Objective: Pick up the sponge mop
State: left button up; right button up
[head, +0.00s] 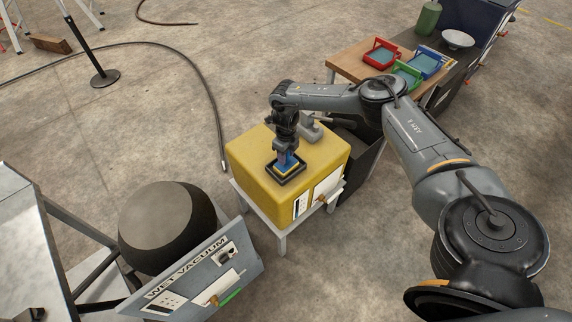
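A small blue block with a yellow lower layer, which looks like the sponge mop (287,163), sits in a shallow black tray (274,176) on top of a yellow box (250,157). My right gripper (286,148) points straight down at the blue part from above, and its fingertips are at or very near it. The fingers are small and dark here, so I cannot tell whether they are closed on it. My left gripper is not in view.
A grey fitting (309,127) stands on the yellow box behind my gripper. The box rests on a white-legged stand (282,243). A wet vacuum panel (205,272) and dark drum (165,225) are at lower left. A wooden table (349,66) holds coloured trays behind.

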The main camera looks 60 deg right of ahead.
grip_shut()
jog(key=shift+r, duration=0.15)
jog(key=shift+r, duration=0.55)
jog(key=r+p, duration=0.1)
jog(key=r, duration=0.2)
jog(key=shift+s+p, duration=0.2)
jog(key=shift+p, duration=0.1)
jog(key=s+d+r+p, duration=0.1)
jog(key=s+r+p, duration=0.1)
jog(key=s+r, duration=0.4)
jog(key=s, duration=0.5)
jog(key=shift+d+r, duration=0.25)
jog(key=shift+r, duration=0.05)
